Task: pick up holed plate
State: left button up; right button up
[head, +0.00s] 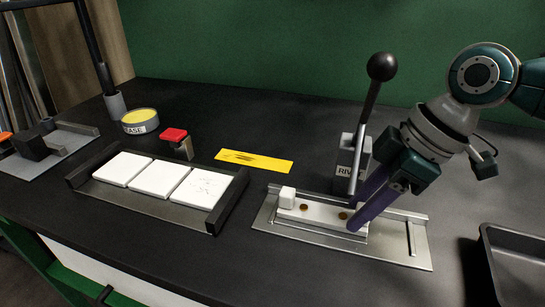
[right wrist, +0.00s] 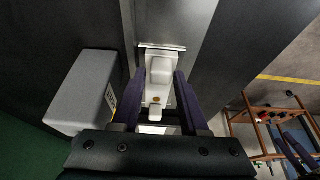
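The holed plate (head: 322,213) is a long white bar lying flat in the metal fixture (head: 283,237), with two copper-coloured round spots on top and a small white block (head: 287,196) at its left end. My right gripper (head: 358,213) comes down from the upper right with its purple fingers at the plate's right part. In the right wrist view the plate (right wrist: 160,68) lies between the two fingers (right wrist: 160,80), with narrow gaps at its sides, so the gripper looks open. The fingers hide part of the plate in the head view. My left gripper is not in view.
A riveting press (head: 347,172) with a tall black-knobbed lever (head: 372,95) stands right behind the fixture. A dark tray (head: 510,235) is at the right.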

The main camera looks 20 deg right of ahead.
grip_shut()
jog(key=shift+r, duration=0.15)
dwell(0.4)
